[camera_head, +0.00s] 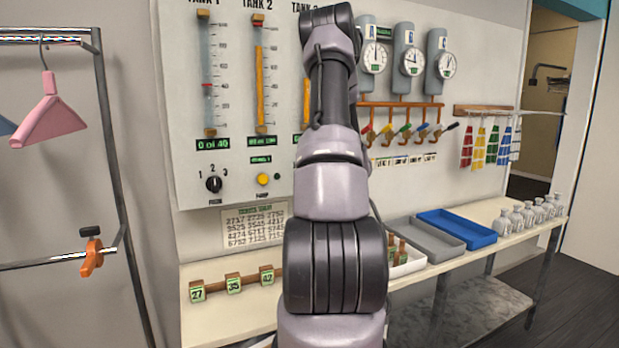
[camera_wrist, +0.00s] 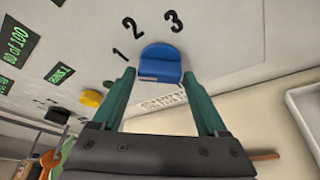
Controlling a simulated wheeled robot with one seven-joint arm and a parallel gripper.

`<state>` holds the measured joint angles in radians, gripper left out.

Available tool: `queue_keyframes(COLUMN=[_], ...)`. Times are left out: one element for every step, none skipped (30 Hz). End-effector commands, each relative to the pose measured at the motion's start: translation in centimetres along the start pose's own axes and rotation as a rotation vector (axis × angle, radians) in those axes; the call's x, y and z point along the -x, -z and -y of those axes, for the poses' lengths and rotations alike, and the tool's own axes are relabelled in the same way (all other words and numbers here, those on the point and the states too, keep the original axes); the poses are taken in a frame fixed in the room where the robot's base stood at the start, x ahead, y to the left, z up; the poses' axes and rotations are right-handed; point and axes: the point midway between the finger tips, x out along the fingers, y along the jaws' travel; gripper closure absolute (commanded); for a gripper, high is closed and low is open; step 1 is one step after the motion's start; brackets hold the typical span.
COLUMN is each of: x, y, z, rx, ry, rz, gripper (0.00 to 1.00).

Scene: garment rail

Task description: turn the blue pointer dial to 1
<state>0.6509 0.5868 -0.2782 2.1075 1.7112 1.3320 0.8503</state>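The blue dial (camera_wrist: 160,60) is on the grey panel in the wrist view, with the printed numbers 1, 2 and 3 in an arc above it. The 1 is at its upper left, the 2 above it and the 3 at its upper right. I cannot tell which number its pointer faces. My gripper (camera_wrist: 160,76) is open, its two green fingers at the left and right of the dial's lower part. I see narrow gaps and cannot tell any touch. In the head view my arm hides the dial and my gripper.
A yellow button (camera_head: 263,179) and a black knob (camera_head: 214,184) with its own 1, 2, 3 are left of my arm. Below the panel, a shelf (camera_head: 240,318) holds numbered blocks and trays. A blue tray (camera_head: 457,228) is at right.

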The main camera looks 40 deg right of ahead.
Motion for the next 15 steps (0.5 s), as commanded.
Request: queue_keyframes(x=[0.0, 0.0, 0.0, 0.0, 0.0, 0.0, 0.0, 0.0, 0.0, 0.1, 0.1, 0.4, 0.7, 1.0, 1.6], y=[0.0, 0.0, 0.0, 0.0, -0.1, -0.1, -0.1, -0.1, -0.1, -0.1, -0.1, -0.1, -0.1, -0.1, -0.1], z=[0.0, 0.0, 0.0, 0.0, 0.0, 0.0, 0.0, 0.0, 0.0, 0.0, 0.0, 0.0, 0.0, 0.0, 0.0], rx=[-0.001, -0.001, -0.001, -0.001, -0.001, -0.001, -0.001, -0.001, -0.001, -0.001, -0.001, -0.001, -0.001, -0.001, -0.002], ry=[0.000, 0.000, 0.000, -0.001, -0.001, -0.001, -0.001, -0.001, -0.001, -0.001, -0.001, -0.001, 0.000, 0.000, 0.001], rz=[0.000, 0.001, 0.001, 0.001, 0.001, 0.001, 0.002, 0.002, 0.002, 0.002, 0.002, 0.003, 0.003, 0.003, 0.003], gripper=[0.05, 0.05, 0.05, 0.05, 0.05, 0.05, 0.05, 0.05, 0.05, 0.05, 0.05, 0.05, 0.05, 0.05, 0.05])
